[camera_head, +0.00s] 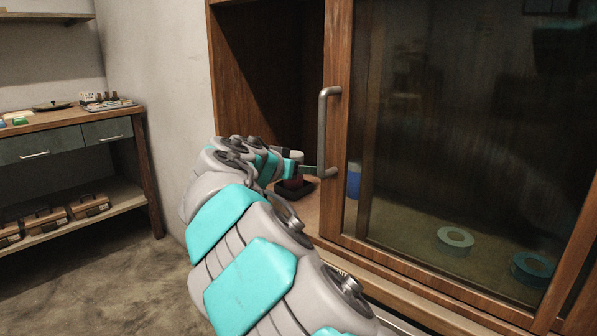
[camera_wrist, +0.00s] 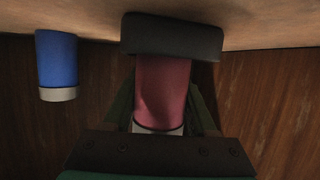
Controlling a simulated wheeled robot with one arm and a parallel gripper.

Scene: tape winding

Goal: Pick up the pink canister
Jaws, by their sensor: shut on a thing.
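The pink canister (camera_wrist: 162,85) fills the middle of the wrist view, with a pale end at the bottom and a wide black base (camera_wrist: 172,36) at the top. In the head view the pink canister (camera_head: 290,182) shows only in part, inside the cabinet's open left side, above its black base (camera_head: 293,191). My gripper (camera_head: 300,170) reaches in there. Its dark green fingers lie on both sides of the canister and are shut on it. The base appears to be at the cabinet floor; whether there is a gap under it I cannot tell.
A blue canister (camera_wrist: 57,62) with a pale end stands beside the pink one; it also shows behind the glass door (camera_head: 353,180). The door's metal handle (camera_head: 325,133) is close to my gripper. Tape rolls (camera_head: 455,240) lie behind the glass. A workbench (camera_head: 70,125) is at the left.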

